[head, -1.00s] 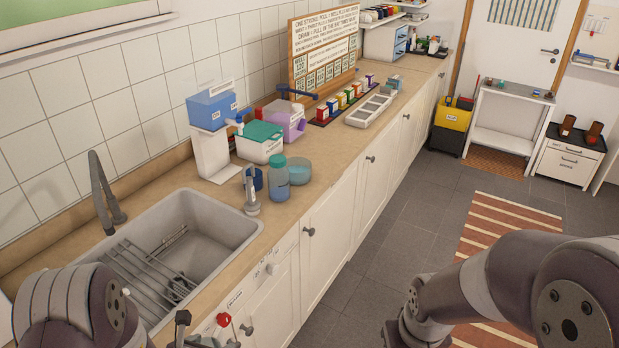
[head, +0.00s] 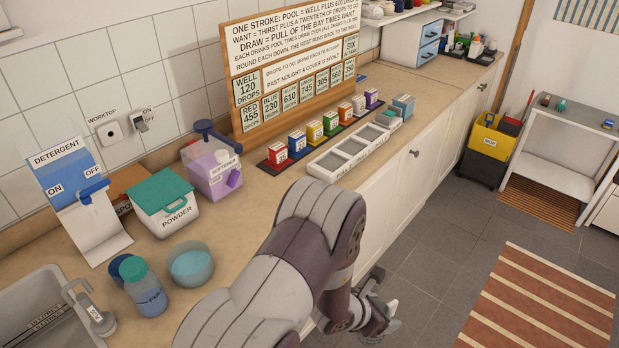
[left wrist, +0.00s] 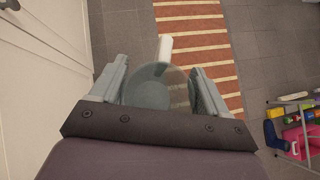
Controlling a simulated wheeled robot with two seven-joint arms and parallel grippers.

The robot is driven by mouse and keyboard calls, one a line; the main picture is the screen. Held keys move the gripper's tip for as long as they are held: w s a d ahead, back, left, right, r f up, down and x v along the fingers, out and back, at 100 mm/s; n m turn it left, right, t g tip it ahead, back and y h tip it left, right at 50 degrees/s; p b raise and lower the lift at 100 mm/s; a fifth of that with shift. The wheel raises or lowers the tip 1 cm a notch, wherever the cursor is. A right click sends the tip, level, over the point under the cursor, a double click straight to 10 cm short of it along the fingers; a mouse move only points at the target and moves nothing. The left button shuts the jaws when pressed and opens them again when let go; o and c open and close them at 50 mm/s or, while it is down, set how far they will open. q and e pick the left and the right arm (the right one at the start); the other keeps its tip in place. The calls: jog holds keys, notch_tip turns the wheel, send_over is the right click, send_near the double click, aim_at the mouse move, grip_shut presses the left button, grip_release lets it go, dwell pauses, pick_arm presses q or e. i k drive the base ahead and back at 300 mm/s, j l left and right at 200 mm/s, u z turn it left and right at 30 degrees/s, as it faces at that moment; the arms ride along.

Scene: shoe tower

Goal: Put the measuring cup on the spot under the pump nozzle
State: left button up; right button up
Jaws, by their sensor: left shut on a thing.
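The measuring cup (left wrist: 150,88) is round, greenish and see-through, with a white handle (left wrist: 165,48), in the left wrist view. My left gripper (left wrist: 152,92) is shut on it, one finger on each side. In the head view my left gripper (head: 376,318) hangs past the counter's front edge, above the floor; the cup is hard to make out there. The pump (head: 208,132), dark blue, tops a lilac see-through tank (head: 208,172) at the wall. The spot under its nozzle cannot be clearly made out. My right gripper is not in view.
A powder box (head: 165,205), detergent dispenser (head: 85,205), blue bottle (head: 148,290) and turquoise bowl (head: 190,265) stand left of my arm. Coloured boxes (head: 314,130) and a white tray (head: 350,152) lie to the right. Counter between the powder box and bowl is clear.

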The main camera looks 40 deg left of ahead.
aim_at(241, 210)
jog(key=i+u, duration=0.4)
jog(key=i+l+u, duration=0.35)
jog(key=i, duration=0.15)
jog(key=i+l+u, duration=0.95)
jog(key=u, duration=0.25)
jog(key=i+l+u, duration=0.65)
jog(key=u, duration=0.2)
jog(key=i, duration=0.3)
